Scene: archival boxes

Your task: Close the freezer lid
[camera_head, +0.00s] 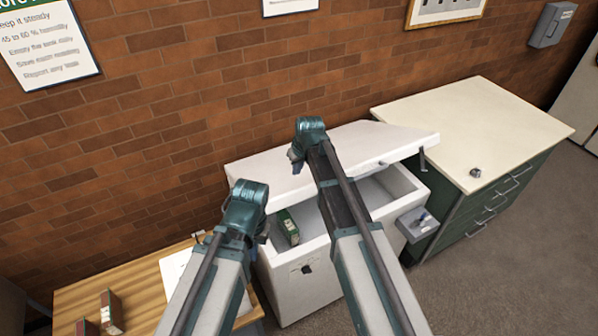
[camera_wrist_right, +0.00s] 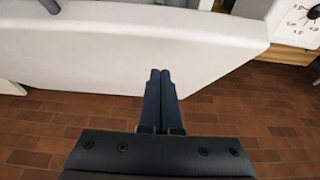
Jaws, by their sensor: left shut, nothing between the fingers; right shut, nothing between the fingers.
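The white chest freezer (camera_head: 290,284) stands against the brick wall, and its inside shows. Its white lid (camera_head: 375,145) is partly open, tilted over the back of the freezer with the front edge raised. My right gripper (camera_head: 296,162) is shut and empty at the lid's upper side; whether it touches is unclear.
A green and brown box (camera_head: 288,227) lies inside the freezer. A small grey tray (camera_head: 417,224) hangs on its right side. A green cabinet with a cream top (camera_head: 470,120) stands at right, a wooden table (camera_head: 140,283) at left. Grey floor is clear at front right.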

